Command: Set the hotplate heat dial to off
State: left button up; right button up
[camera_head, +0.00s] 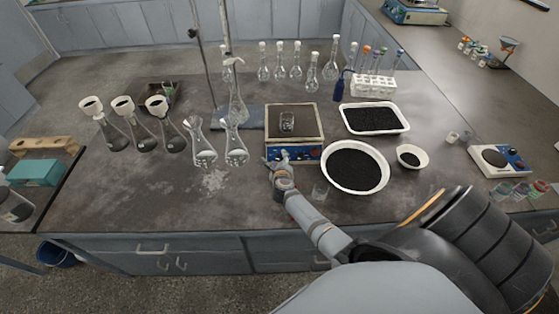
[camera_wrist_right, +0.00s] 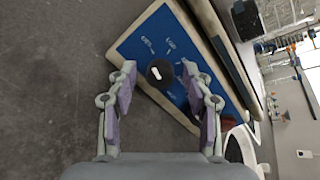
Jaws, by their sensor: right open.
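My right gripper (camera_head: 281,163) is at the panel's left part in the head view. In the wrist view its open fingers (camera_wrist_right: 159,76) stand on either side of the dial, with gaps showing. My left gripper is not in view.
Another knobbed device (camera_head: 500,160) is far right.

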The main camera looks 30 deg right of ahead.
jog(key=v, duration=1.2)
